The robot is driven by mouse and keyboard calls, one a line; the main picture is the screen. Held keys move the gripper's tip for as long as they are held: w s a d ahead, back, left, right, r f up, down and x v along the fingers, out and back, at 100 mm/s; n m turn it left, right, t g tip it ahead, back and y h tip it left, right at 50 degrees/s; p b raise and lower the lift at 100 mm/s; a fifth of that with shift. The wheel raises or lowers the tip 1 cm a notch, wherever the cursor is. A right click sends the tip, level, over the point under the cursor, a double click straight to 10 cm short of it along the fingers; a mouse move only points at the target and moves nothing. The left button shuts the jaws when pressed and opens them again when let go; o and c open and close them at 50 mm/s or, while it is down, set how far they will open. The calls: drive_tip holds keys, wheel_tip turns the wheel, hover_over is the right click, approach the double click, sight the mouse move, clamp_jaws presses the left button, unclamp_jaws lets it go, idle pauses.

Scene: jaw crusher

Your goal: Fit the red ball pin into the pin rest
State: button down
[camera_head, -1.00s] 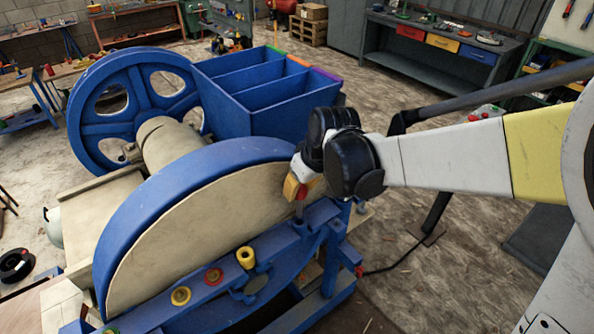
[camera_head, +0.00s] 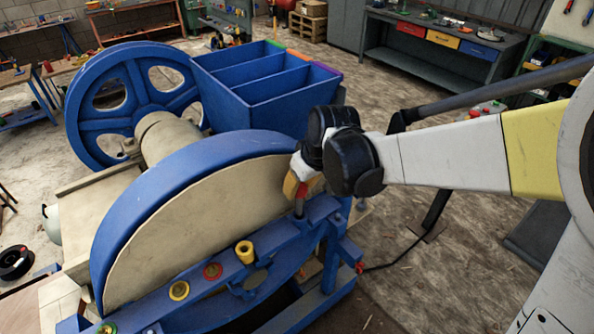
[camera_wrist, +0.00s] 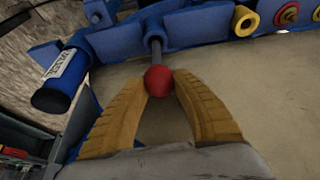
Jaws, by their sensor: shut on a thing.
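The red ball pin (camera_wrist: 158,80) has a round red head and a grey shaft. In the wrist view my gripper (camera_wrist: 173,92) has its two yellow fingers on either side of the red head, shut on it. The shaft runs from the head to a blue holder on the blue rail (camera_wrist: 120,43), which looks like the pin rest. How deep the shaft sits there I cannot tell. In the head view my gripper (camera_head: 302,186) is above the right part of the blue front rail (camera_head: 318,208), with the pin pointing down to it.
A large beige-faced blue wheel (camera_head: 200,215) stands close behind the rail. A yellow collar (camera_head: 245,252), a red ring (camera_head: 212,271) and a yellow ring (camera_head: 179,290) sit along the rail to the left. A blue divided bin (camera_head: 262,90) stands behind.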

sight(301, 203)
drive_tip(key=shift+f+b, duration=3)
drive_tip(key=shift+f, duration=0.7)
drive_tip(key=c, duration=1)
unclamp_jaws()
drive_tip(key=v, duration=1.2)
